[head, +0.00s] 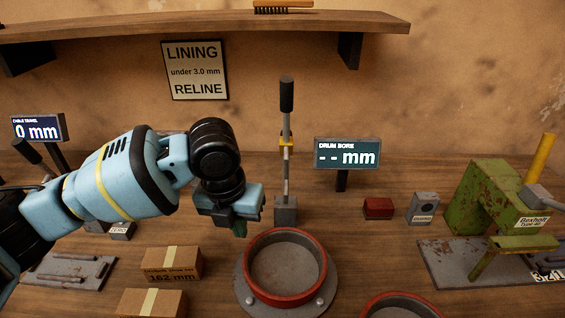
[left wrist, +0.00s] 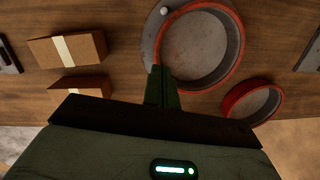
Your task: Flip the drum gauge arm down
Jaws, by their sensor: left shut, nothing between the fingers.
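The drum gauge arm (head: 286,135) stands upright behind the drum, with a black handle on top, a yellow collar and a grey base block. The drum (head: 249,290) is a red-rimmed ring on a grey round plate in front of it; it also shows in the left wrist view (left wrist: 236,82). The drum bore display (head: 347,154) reads "-- mm". My left gripper (head: 240,229) is shut and empty, left of the gauge arm's base and above the drum's back left edge. It does not touch the gauge arm. In the left wrist view its dark green fingers (left wrist: 160,88) are together.
Two cartons (head: 171,264) lie left of the drum. A second red ring (head: 402,300) lies front right. A small red box (head: 377,208) and a grey box (head: 423,207) stand behind. A green press (head: 490,200) is at right. A shelf (head: 200,25) hangs above.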

